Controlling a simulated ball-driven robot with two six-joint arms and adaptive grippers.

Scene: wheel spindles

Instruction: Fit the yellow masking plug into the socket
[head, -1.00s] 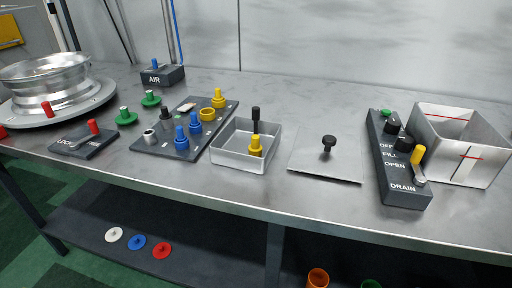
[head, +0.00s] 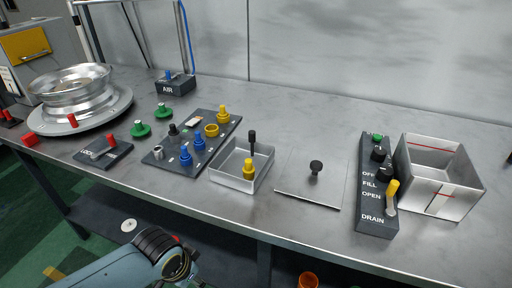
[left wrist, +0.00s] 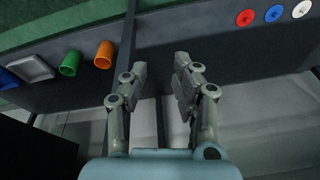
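A yellow plug (head: 249,170) stands in the open metal tray (head: 226,179), in front of a black-handled piece (head: 252,143). Another yellow plug (head: 223,114) stands at the far end of the dark fixture board (head: 176,166). A yellow ring-shaped socket (head: 211,130) sits on the board just in front of that plug. My left gripper (left wrist: 160,74) is open and empty in the left wrist view, facing the shelf area below the table. In the head view only my left arm shows at the bottom; its fingers are hidden. My right gripper is not in view.
Blue plugs (head: 186,155) stand on the board. A wheel (head: 73,90) is at the left. A flat plate with a black knob (head: 316,167), a drain control block (head: 377,215) and a metal box (head: 437,180) stand to the right. Cups (left wrist: 104,54) and discs (left wrist: 273,14) are on the shelf.

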